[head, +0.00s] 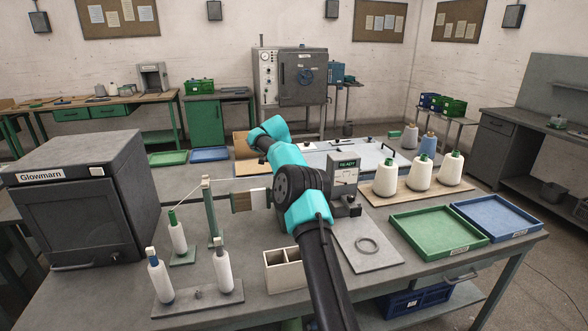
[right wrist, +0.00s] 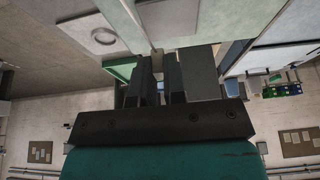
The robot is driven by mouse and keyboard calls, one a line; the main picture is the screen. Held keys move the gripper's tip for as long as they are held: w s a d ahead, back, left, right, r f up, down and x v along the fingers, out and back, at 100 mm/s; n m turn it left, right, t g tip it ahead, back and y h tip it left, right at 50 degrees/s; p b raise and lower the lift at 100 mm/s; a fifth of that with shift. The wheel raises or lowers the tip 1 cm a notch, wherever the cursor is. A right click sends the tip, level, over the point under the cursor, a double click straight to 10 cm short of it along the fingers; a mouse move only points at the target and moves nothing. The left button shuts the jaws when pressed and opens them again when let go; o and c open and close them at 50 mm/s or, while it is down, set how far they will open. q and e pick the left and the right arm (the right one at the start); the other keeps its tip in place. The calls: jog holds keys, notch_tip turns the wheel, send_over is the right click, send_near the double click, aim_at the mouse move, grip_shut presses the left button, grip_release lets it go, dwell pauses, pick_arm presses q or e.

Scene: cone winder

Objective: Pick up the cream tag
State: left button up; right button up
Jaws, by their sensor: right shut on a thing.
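My right gripper (right wrist: 160,75) is shut in the right wrist view, its dark fingers close together. A thin pale strip (right wrist: 158,61) shows between the fingers, seen edge-on; it looks like the cream tag. My left gripper is not in view.
A green tray (head: 424,232) and a blue tray (head: 497,217) lie on the bench at right. Several white yarn cones (head: 419,174) stand behind them. A cream divided box (head: 284,271) stands left of my arm. A dark Glowmarn cabinet (head: 86,205) fills the left side.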

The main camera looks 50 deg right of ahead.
jog(key=s+a+r, duration=0.1)
jog(key=s+a, duration=0.8)
jog(key=a, duration=0.1)
jog(key=shift+s+a, duration=0.3)
jog(key=shift+a, duration=0.1)
jog(key=shift+r, duration=0.2)
dwell(0.3)
jog(key=shift+r, duration=1.4)
